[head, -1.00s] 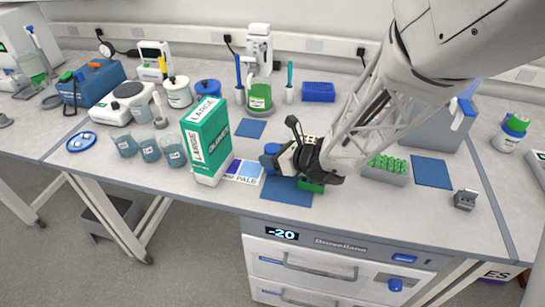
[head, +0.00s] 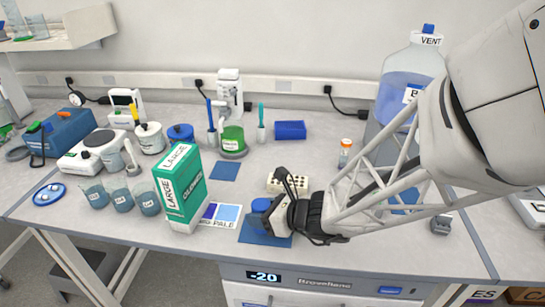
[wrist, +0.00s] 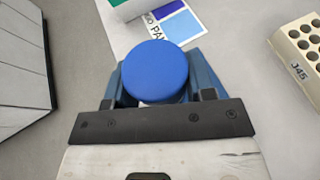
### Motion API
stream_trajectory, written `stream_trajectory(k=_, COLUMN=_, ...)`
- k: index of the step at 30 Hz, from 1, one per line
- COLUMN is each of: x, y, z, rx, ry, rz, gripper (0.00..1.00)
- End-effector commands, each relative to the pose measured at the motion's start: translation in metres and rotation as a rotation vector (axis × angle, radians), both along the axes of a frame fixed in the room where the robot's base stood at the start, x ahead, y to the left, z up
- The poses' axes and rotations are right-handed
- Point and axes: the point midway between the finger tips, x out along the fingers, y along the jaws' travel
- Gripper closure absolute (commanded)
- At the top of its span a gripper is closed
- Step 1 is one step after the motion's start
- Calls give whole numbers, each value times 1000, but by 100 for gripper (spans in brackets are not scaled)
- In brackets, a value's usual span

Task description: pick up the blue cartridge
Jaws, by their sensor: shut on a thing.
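The blue cartridge (head: 261,205) is a short round cylinder, upright over a dark blue mat (head: 254,232) near the table's front edge. My gripper (head: 268,216) reaches it from the right, low and nearly level, and is shut on it. In the wrist view the cartridge's flat blue top (wrist: 156,70) sits between the two fingers of my gripper (wrist: 157,94), with blue mat showing around it. Whether the cartridge touches the mat or is just clear of it, I cannot tell. Its lower side is hidden by the fingers.
A tall green-and-white box (head: 180,190) stands close to the left, by a colour card (head: 218,214). A cream block with holes (head: 288,184) stands just behind my gripper. A large blue-liquid bottle (head: 410,85) stands at back right. The table behind the cartridge is fairly clear.

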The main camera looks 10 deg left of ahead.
Motion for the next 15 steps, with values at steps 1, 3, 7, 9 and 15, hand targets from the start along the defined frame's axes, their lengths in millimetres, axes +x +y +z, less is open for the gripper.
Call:
stream_trajectory(k=1, x=-7, y=-4, z=1, rx=0, ry=-2, rz=-1, gripper=76)
stream_trajectory(k=3, x=-15, y=-9, z=2, rx=1, ry=-1, rz=-1, gripper=76)
stream_trajectory(k=7, x=-29, y=-17, z=3, rx=1, ry=0, rz=0, gripper=76)
stream_trajectory(k=9, x=-35, y=-21, z=4, rx=1, ry=0, rz=0, gripper=76)
stream_trajectory(k=15, x=-47, y=-29, z=5, rx=1, ry=1, rz=0, gripper=76)
